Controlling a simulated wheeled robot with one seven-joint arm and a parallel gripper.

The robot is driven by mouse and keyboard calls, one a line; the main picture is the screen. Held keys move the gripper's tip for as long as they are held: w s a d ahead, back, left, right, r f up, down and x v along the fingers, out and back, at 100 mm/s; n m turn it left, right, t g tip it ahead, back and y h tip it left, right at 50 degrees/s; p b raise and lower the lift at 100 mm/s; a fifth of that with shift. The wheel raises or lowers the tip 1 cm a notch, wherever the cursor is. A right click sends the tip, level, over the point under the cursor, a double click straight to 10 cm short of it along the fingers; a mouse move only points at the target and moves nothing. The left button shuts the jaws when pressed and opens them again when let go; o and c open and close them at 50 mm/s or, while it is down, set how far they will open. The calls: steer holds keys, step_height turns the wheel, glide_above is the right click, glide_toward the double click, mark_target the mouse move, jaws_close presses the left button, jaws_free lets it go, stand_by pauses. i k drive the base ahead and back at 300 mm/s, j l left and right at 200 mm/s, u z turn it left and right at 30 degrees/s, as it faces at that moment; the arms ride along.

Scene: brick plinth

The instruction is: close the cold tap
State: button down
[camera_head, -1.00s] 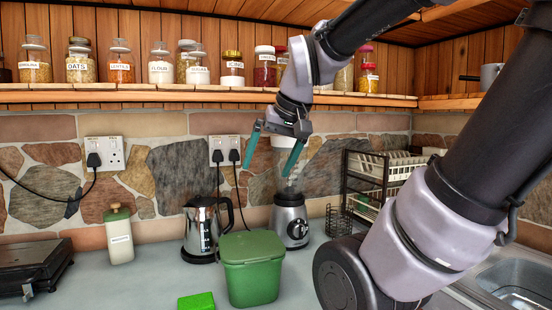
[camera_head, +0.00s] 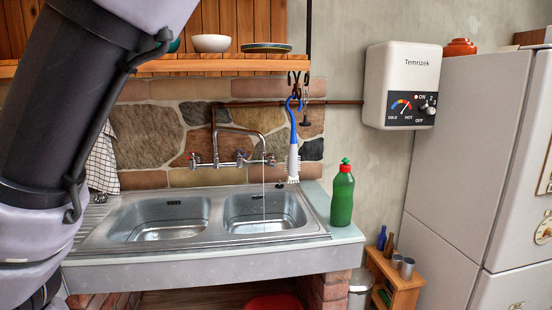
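A wall-mounted metal mixer tap (camera_head: 217,162) sits on the stone splashback behind the double sink. Its curved spout (camera_head: 244,130) reaches over the right basin, and a thin stream of water (camera_head: 264,195) falls from it. A handle (camera_head: 193,160) is at the tap's left end, with other small fittings (camera_head: 241,158) and (camera_head: 270,159) towards the right. Their colour marks are too small to tell hot from cold. My arm fills the left side of the picture; my gripper is out of view.
The sink (camera_head: 165,238) has two basins. A blue-and-white brush (camera_head: 292,150) hangs just right of the tap. A green bottle (camera_head: 342,195) stands right of the sink. A water heater (camera_head: 401,85) and fridge (camera_head: 465,150) are further right. A shelf (camera_head: 210,63) runs above.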

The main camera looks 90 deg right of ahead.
mark_target(239, 153)
steer(key=z, duration=2.05)
steer(key=l+z, duration=0.2)
steer(key=l, duration=0.2)
steer(key=i+l+z, duration=0.15)
steer(key=l, duration=0.3)
steer(key=l+z, duration=0.2)
steer(key=l, duration=0.2)
steer(key=i+l+z, duration=0.15)
steer(key=l, duration=0.25)
